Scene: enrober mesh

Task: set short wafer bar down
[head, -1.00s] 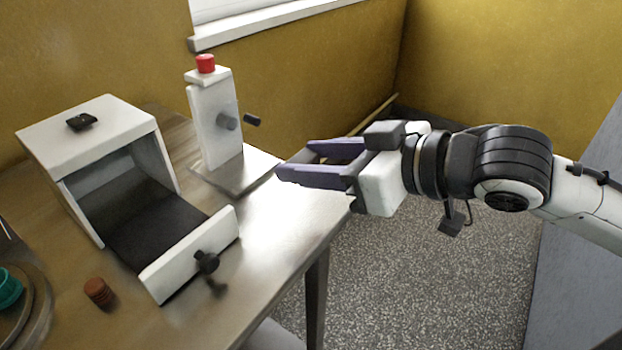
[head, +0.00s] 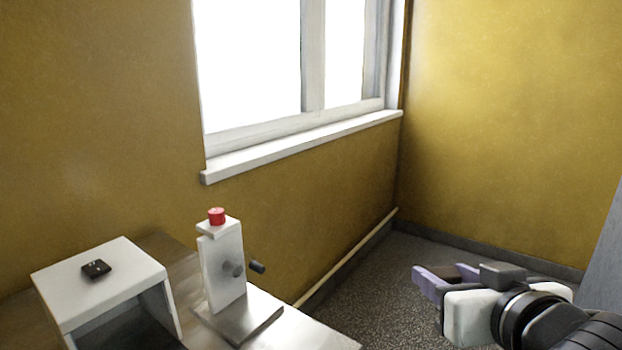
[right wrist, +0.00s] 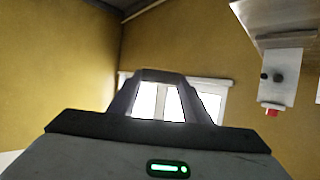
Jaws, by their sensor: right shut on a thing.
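My right gripper (head: 432,272) is at the lower right of the head view, over the floor and clear of the table's right edge. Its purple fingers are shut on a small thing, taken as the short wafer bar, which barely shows. In the right wrist view a dark band joins the fingertips (right wrist: 163,76), with the bright window showing between the fingers. I cannot make out the bar's shape or tilt. My left gripper is not in view.
A white box-shaped housing (head: 100,282) with a black knob stands at lower left. A white post (head: 222,268) with a red button (head: 216,216) and side crank stands on a metal plate on the table (head: 300,335). A window sill (head: 300,145) runs along the wall.

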